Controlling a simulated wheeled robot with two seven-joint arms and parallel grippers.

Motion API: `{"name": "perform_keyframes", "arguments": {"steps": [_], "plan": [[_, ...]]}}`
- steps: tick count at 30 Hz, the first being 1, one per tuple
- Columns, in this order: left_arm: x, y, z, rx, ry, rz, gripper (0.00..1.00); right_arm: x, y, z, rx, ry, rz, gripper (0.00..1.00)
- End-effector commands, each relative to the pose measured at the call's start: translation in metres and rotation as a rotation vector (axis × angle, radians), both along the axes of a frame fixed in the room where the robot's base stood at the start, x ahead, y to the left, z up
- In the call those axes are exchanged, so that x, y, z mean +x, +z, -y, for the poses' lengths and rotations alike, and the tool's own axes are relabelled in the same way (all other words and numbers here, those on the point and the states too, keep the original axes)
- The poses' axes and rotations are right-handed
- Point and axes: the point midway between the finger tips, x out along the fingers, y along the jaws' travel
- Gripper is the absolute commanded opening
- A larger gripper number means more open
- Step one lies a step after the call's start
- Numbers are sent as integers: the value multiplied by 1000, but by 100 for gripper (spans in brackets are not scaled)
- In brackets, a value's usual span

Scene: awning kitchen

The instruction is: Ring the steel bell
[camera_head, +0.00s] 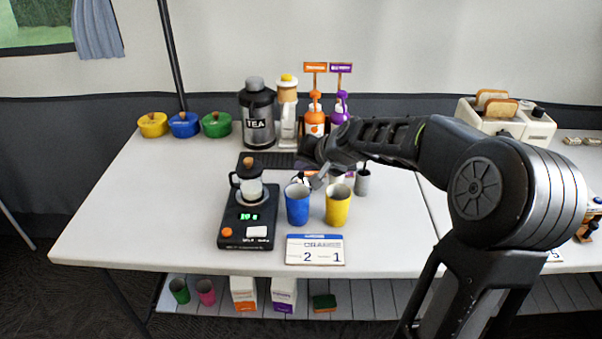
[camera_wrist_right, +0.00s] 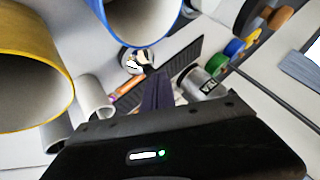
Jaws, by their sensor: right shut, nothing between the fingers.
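The steel bell (camera_wrist_right: 128,58) shows in the right wrist view as a small shiny round thing, partly hidden by the fingers and the blue cup. In the head view the bell (camera_head: 298,178) shows only as a small bright patch behind the blue cup. My right gripper (camera_head: 319,182) is shut and empty, pointing down just behind the blue and yellow cups. Its closed dark fingers (camera_wrist_right: 150,68) overlap the bell's edge in the wrist view; I cannot tell whether they touch it. My left gripper is not in view.
The blue cup (camera_head: 297,206) and yellow cup (camera_head: 338,206) stand close in front of the gripper. A small grey cup (camera_head: 362,183) is to its right. A black scale (camera_head: 236,231) with a glass pot (camera_head: 250,189) is left. Dispensers and a tea urn (camera_head: 258,116) stand behind.

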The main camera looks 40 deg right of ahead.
Motion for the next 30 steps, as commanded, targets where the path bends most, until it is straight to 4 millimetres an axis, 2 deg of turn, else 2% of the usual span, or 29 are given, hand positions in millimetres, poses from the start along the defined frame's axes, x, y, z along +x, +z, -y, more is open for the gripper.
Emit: {"name": "perform_keyframes", "arguments": {"steps": [14, 24, 30], "plan": [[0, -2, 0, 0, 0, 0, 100, 0, -2, 0, 1, 1, -1, 0], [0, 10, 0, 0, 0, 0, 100, 0, 13, 0, 0, 0, 0, 0], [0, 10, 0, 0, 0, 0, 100, 0, 14, 0, 0, 0, 0, 0]]}}
